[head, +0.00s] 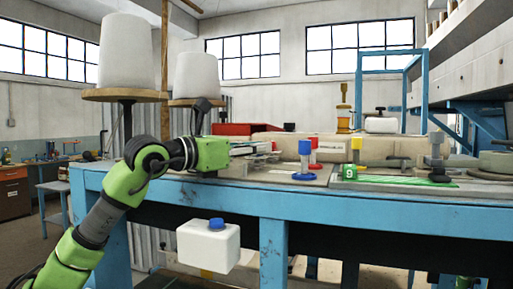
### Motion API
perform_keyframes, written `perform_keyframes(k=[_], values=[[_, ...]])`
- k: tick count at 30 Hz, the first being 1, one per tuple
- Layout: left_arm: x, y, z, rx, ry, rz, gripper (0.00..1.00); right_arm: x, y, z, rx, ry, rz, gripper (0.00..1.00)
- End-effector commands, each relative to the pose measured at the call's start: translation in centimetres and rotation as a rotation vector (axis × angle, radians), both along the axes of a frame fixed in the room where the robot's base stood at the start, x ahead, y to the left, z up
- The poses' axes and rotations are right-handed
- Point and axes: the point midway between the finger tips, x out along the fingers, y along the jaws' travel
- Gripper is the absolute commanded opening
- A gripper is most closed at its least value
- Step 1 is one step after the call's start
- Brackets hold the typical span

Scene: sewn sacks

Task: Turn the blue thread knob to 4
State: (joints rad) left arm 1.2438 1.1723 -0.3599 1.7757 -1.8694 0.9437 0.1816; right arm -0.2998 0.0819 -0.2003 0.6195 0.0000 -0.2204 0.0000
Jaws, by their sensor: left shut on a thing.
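The blue thread knob (305,148) is a blue cap on a short pale post above a round blue base (304,177), upright on the bench. My left gripper (267,148) reaches in from the left above the bench, pointing right towards the blue knob. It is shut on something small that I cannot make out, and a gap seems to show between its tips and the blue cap. I cannot read a number on the blue knob. My right gripper is not in view.
A red-capped post (314,145) stands close behind the blue one, and a yellow-capped post (356,145) further right. A white container with a blue cap (208,246) hangs before the blue bench (370,208). Two large white cones (128,50) stand at the left.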

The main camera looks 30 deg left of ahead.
Motion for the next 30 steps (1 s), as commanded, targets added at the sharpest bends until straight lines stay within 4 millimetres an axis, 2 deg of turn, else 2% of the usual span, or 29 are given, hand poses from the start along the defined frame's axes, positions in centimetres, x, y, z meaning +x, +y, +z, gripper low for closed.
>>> perform_keyframes(k=[15,30], values=[[-0.02,-0.27,0.06,0.0,-0.003,0.327,0.0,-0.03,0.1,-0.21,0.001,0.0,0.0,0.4],[0.03,-0.02,-0.05,0.001,0.002,0.43,0.0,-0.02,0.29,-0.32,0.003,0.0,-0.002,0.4]])
